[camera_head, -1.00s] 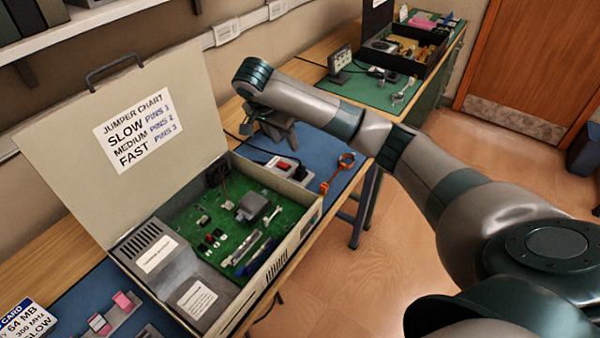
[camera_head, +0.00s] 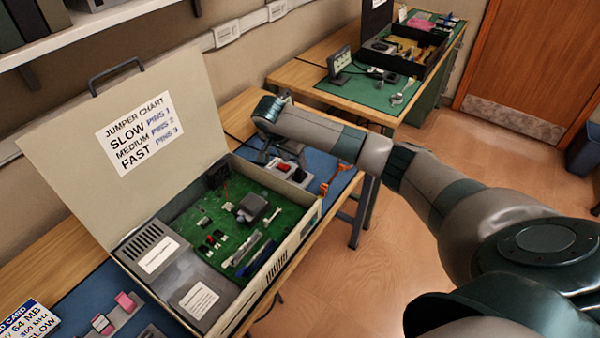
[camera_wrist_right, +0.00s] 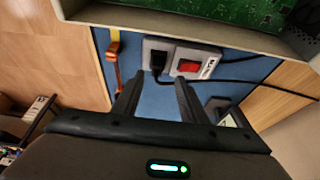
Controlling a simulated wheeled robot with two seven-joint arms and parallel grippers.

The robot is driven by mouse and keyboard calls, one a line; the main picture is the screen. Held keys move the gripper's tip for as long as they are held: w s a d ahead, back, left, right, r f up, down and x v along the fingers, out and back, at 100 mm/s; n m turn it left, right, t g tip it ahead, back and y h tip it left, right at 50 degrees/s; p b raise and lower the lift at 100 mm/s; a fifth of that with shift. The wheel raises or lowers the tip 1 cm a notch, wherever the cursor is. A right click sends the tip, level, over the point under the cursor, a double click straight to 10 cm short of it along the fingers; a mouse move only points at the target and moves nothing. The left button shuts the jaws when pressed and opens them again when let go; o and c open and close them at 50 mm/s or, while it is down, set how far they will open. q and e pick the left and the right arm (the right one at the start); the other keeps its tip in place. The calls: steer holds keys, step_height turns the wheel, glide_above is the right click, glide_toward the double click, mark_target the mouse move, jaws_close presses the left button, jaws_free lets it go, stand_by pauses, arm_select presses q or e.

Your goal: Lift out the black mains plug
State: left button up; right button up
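The black mains plug (camera_wrist_right: 158,60) sits in the left part of the grey socket block in the right wrist view. The socket block (camera_wrist_right: 168,45) has a red rocker switch (camera_wrist_right: 188,66) beside the plug; it also shows in the head view (camera_head: 300,176). My right gripper (camera_wrist_right: 157,97) is open and empty, with its two fingers pointing toward the plug and apart from it. My left gripper is not in view.
An open beige computer case (camera_head: 310,224) with a green board stands left of the socket block, its wall close by. Black cables (camera_wrist_right: 235,82) run across the blue mat (camera_head: 318,162). An orange tool (camera_head: 336,178) lies right of the block.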

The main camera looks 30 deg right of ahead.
mark_target(299, 170)
steer(key=shift+s+d+f+p, duration=0.1)
steer(key=shift+d+f+p, duration=0.15)
steer(key=shift+f+p, duration=0.15)
steer(key=x, duration=0.1)
steer(key=p+x, duration=0.1)
steer(key=x, duration=0.1)
steer(key=shift+s+d, duration=0.15)
steer(key=shift+d+f+p, duration=0.15)
steer(key=shift+f+p, duration=0.2)
steer(key=shift+f, duration=0.25)
steer(key=c, duration=0.9)
